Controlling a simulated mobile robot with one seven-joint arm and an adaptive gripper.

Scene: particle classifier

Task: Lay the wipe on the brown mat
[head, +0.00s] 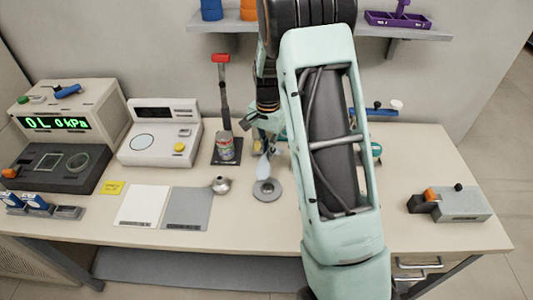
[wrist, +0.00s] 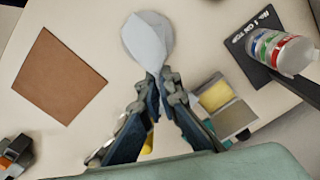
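The wipe is a pale blue cloth. It hangs in a narrow drape from my gripper (head: 265,138) in the head view (head: 263,167). In the wrist view, the fingertips of my gripper (wrist: 158,78) are closed on one end of the wipe (wrist: 148,45). The wipe overlaps a round grey dish (head: 267,190) on the table; I cannot tell whether its lower end touches the dish. The brown mat (wrist: 60,75) lies flat and bare to the left in the wrist view. In the head view I cannot see the mat; my arm covers part of the table.
A can (head: 226,148) stands on a dark stand (head: 226,158) with a red-topped post. A white sheet (head: 143,204), a grey sheet (head: 188,208) and a small metal pot (head: 221,185) are left of the dish. Instruments stand further left. A grey block device (head: 460,203) sits at right.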

